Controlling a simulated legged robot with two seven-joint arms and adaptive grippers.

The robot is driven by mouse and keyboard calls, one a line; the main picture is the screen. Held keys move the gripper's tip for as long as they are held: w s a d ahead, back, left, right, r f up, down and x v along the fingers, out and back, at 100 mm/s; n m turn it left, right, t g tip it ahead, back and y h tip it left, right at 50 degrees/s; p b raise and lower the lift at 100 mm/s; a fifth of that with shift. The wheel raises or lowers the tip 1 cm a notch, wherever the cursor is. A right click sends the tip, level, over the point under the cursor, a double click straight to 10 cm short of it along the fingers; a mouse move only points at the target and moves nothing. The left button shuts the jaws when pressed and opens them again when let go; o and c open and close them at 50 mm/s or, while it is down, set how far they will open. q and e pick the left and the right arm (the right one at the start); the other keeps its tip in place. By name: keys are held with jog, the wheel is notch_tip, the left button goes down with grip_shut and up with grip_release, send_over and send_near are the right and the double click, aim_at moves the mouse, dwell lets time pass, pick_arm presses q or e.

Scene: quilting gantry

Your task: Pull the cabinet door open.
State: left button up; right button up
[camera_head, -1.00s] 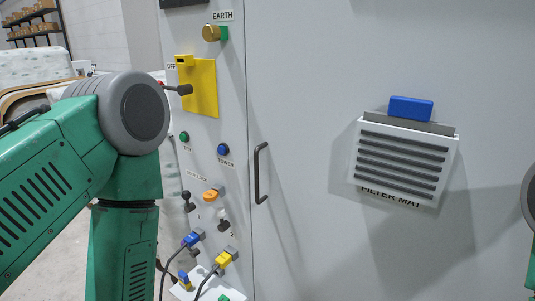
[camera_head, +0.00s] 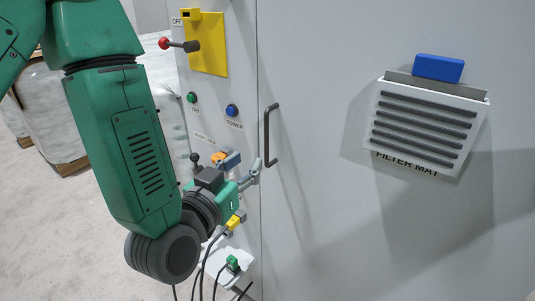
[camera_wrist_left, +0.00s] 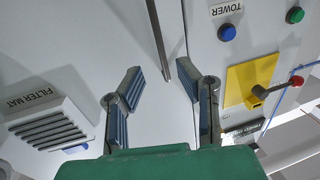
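The cabinet door (camera_head: 330,220) is a flat grey panel right of a vertical seam and looks closed. Its dark upright bar handle (camera_head: 267,137) is near the seam. My left gripper (camera_head: 258,172) is at the handle's lower end in the head view, partly hidden behind its own wrist. In the left wrist view, my left gripper (camera_wrist_left: 160,72) has its two fingers spread, with the handle (camera_wrist_left: 157,40) lying between the fingertips. I cannot tell whether either finger touches it. My right gripper is not in view.
Left of the seam are a yellow plate (camera_head: 208,55) with a red-knobbed lever (camera_head: 180,44), a green button (camera_head: 191,97), a blue button (camera_head: 232,110) and cabled plugs (camera_head: 235,222) below. A filter vent (camera_head: 425,125) with a blue block (camera_head: 438,68) juts from the door.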

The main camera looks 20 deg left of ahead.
aim_at(267, 161)
pick_arm(q)
jog(key=w+b, duration=0.1)
jog(key=w, duration=0.2)
jog(key=w+d+b, duration=0.1)
jog(key=w, duration=0.6)
jog(key=shift+d+b, duration=0.25)
jog(key=shift+b, duration=0.15)
jog(key=shift+s, duration=0.1)
grip_shut()
